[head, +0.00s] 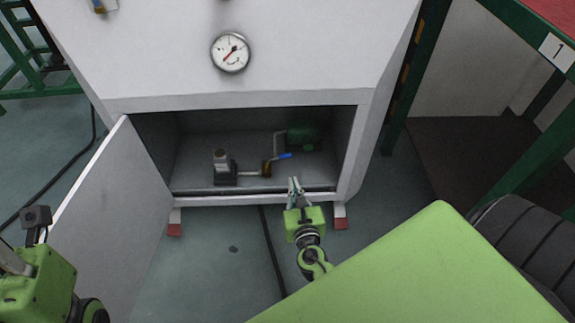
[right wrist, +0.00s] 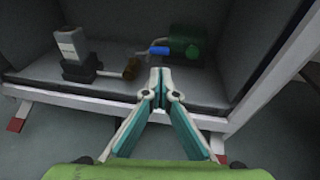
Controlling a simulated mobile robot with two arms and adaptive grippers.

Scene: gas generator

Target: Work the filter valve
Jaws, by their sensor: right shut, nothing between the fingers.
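The valve with a blue handle (head: 284,156) sits on a brass pipe fitting (head: 267,168) inside the open cabinet. The blue handle also shows in the right wrist view (right wrist: 159,50), just beyond my fingertips. A grey filter unit (head: 223,172) stands left of the valve, joined to it by a thin pipe. My right gripper (head: 293,181) is shut and empty at the cabinet's front lower edge, short of the handle and apart from it. The fingertips also show in the right wrist view (right wrist: 160,72). In the head view, a green part of my left arm shows at lower left; its fingers are not visible.
The cabinet door (head: 115,205) stands open to the left. A green tank (head: 303,138) sits behind the valve. The cabinet's right wall (head: 345,150) and bottom lip (head: 210,198) bound the opening. A round gauge (head: 230,53) is above.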

